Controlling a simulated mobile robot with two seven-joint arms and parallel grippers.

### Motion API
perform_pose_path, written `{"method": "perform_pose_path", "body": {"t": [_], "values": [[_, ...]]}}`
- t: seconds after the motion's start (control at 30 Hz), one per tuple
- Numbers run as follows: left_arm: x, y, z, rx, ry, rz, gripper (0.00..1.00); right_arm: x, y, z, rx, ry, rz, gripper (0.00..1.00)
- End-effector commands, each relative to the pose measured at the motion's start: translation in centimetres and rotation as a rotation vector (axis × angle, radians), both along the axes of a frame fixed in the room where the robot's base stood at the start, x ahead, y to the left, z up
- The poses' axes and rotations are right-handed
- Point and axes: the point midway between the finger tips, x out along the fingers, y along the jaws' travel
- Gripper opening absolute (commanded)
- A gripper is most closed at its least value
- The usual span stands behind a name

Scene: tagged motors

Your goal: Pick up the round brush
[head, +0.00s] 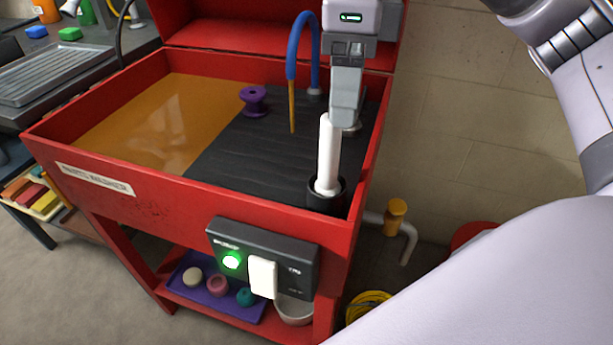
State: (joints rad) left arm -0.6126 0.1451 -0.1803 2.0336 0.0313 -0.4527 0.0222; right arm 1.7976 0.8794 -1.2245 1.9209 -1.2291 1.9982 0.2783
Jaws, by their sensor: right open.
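A white upright handle (328,152) stands in a black round cup (324,194) at the front right corner of the red parts washer (200,195). It may be the round brush; no bristles show. My right gripper (344,118) points down from above, open, close to the top of the white handle. The fingers overlap its upper end in the picture, and I cannot tell whether they touch it. My left gripper is not in view.
A blue hose with an orange nozzle (303,50) rises behind the handle. A purple spool (254,98) stands on the dark basin floor (260,145). A control box (232,261) with a green light is on the front. A purple tray (195,260) lies on the lower shelf.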

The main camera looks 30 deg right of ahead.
Motion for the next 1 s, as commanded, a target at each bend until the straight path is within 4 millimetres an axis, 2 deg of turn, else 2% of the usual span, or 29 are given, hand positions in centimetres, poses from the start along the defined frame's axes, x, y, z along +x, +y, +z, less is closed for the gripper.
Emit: {"method": "perform_pose_path", "body": {"t": [0.03,0.2,0.47,0.7,1.0], "values": [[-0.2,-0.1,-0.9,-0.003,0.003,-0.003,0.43,0.0,0.0,-0.9,-0.001,-0.001,0.000,0.59],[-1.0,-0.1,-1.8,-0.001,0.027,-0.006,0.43,0.0,0.0,-1.7,-0.001,0.000,0.000,0.59],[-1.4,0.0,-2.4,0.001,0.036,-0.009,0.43,0.2,0.5,-4.5,-0.002,0.002,0.001,0.59],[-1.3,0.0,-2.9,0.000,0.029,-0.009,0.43,0.4,1.1,-7.8,0.000,0.001,-0.001,0.59],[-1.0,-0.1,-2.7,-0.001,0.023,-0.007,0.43,0.4,1.1,-8.4,0.001,0.001,-0.001,0.59]]}}
